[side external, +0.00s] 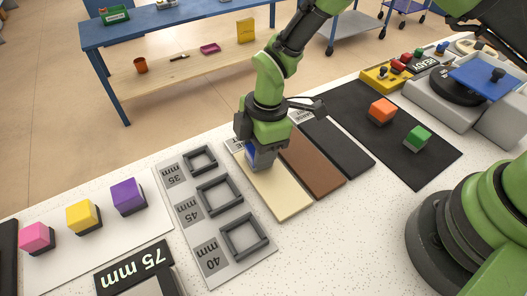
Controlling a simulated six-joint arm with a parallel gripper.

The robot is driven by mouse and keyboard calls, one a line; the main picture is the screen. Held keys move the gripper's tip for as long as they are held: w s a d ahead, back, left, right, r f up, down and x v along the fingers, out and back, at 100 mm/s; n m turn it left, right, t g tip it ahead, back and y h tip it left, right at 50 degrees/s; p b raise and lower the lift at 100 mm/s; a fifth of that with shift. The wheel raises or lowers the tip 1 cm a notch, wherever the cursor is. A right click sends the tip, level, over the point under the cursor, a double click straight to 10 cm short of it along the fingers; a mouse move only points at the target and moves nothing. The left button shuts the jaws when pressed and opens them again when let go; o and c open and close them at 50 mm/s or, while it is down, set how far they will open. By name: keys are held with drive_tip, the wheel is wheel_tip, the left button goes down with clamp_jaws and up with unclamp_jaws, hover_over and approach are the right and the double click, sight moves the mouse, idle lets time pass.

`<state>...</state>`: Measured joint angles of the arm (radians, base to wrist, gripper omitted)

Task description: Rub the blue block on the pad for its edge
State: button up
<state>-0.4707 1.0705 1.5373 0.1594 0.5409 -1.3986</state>
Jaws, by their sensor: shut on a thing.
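My gripper (259,152) points down over the cream pad (286,201), near its far end. It is shut on the blue block (264,158). Only part of the block shows between the fingers. The block is at or just above the pad surface; I cannot tell whether it touches. A brown pad (316,167) and a dark grey pad (342,147) lie side by side to the right of the cream one.
A grey board (184,203) with three square frames lies left of the pads. Pink (37,236), yellow (81,215) and purple (127,195) blocks stand at the left. Orange (382,109) and green (417,137) blocks sit on a black mat (385,145) at the right.

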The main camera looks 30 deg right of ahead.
drive_tip(key=shift+w, duration=0.25)
drive_tip(key=shift+s, duration=4.5)
drive_tip(key=shift+w, duration=4.55)
drive_tip(key=shift+s, duration=4.55)
drive_tip(key=shift+w, duration=1.2)
wheel_tip(320, 180, up, 7)
